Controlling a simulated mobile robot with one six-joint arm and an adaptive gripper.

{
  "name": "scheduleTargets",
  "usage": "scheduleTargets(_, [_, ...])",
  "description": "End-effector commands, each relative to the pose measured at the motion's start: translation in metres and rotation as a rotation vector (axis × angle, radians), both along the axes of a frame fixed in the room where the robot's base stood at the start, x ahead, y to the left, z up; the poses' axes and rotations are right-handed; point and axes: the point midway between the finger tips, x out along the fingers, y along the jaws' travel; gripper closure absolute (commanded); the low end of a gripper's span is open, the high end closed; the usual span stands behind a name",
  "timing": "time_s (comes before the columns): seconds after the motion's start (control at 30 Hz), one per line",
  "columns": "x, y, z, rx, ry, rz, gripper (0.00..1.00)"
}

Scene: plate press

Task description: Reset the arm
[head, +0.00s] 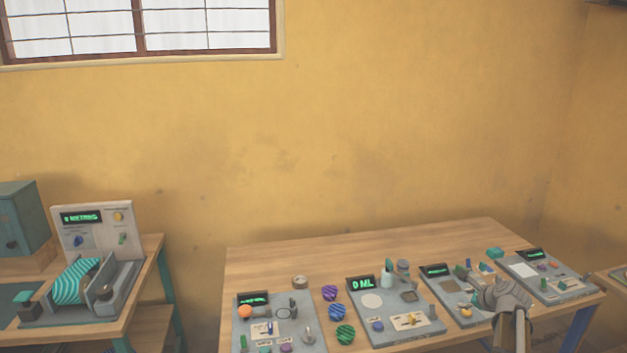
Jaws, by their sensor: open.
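My arm comes up from the lower right in the head view. My gripper (478,283) is at its end, above the right part of the wooden table (330,258). It is small in the picture and points away from me, over the third grey station panel (440,283). I see nothing held in it. My arm and gripper cover part of that panel and its small parts.
Grey panels with green displays line the table, including a left panel (262,335), a DML panel (372,310) and a far-right panel (560,285). Striped balls (337,312) lie between two panels. A press with a teal striped roll (75,282) stands on the left bench.

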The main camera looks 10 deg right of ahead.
Motion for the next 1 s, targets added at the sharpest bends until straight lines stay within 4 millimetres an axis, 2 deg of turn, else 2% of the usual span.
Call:
scheduleTargets(0.03, [0.000, 0.024, -0.003, -0.045, 0.023, 0.072, 0.43])
scheduleTargets(0.1, [0.001, 0.051, -0.009, -0.113, 0.056, 0.176, 0.43])
scheduleTargets(0.27, [-0.003, 0.110, -0.020, -0.261, 0.123, 0.417, 0.43])
scheduleTargets(0.5, [-0.020, 0.191, -0.035, -0.472, 0.204, 0.790, 0.43])
scheduleTargets(0.7, [-0.043, 0.250, -0.045, -0.633, 0.254, 1.108, 0.43])
scheduleTargets(1.0, [-0.089, 0.324, -0.055, -0.844, 0.309, 1.593, 0.43])
